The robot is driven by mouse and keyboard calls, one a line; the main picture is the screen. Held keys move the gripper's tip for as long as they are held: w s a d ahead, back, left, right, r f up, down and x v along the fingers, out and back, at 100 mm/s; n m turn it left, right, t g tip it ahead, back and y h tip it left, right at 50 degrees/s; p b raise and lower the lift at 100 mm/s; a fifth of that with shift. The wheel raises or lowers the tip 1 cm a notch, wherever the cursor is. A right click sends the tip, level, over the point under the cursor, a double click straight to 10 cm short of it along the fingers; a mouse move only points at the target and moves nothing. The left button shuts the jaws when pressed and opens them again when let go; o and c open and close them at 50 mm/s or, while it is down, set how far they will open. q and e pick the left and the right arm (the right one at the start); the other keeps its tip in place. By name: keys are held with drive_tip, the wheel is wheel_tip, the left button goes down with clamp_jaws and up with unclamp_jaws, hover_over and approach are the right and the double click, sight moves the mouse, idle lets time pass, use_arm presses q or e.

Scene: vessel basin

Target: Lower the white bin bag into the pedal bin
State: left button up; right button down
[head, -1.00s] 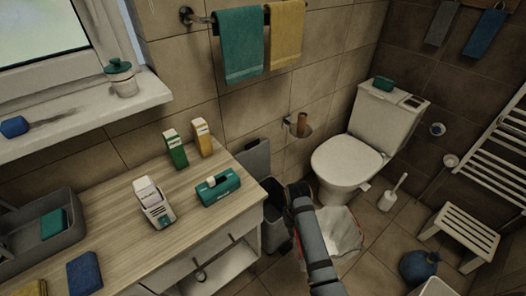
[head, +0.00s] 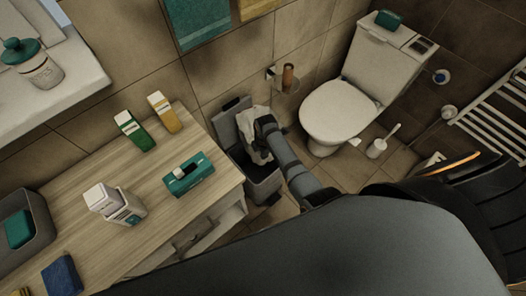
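The pedal bin (head: 266,187) is grey and stands between the cabinet and the toilet, its lid (head: 230,112) raised against the wall. The white bin bag (head: 257,157) hangs crumpled over the bin's open mouth, and its lower end seems to reach the opening. How deep it hangs is hard to tell. My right gripper (head: 264,126) is above the bin at the bag's upper part and appears shut on it; its fingertips are small and partly hidden. My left gripper is not in view.
The wooden cabinet top (head: 120,215) with several boxes borders the bin on the left. The toilet (head: 345,110) and paper holder (head: 287,78) are on the right. My own arm covers much of the lower right.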

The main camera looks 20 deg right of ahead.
sight(263, 161)
drive_tip(key=n, duration=0.2)
drive_tip(key=shift+a+f+n, duration=0.15)
drive_tip(key=shift+f+n, duration=0.15)
drive_tip(key=shift+f, duration=0.05)
drive_tip(key=shift+f+b, duration=0.45)
wheel_tip(263, 161, down, 5)
drive_tip(key=b, duration=0.5)
drive_tip(key=shift+f+b, duration=0.1)
drive_tip(key=shift+b, duration=0.3)
drive_tip(key=shift+p, duration=0.35)
idle(0.4)
drive_tip(key=shift+p, duration=0.4)
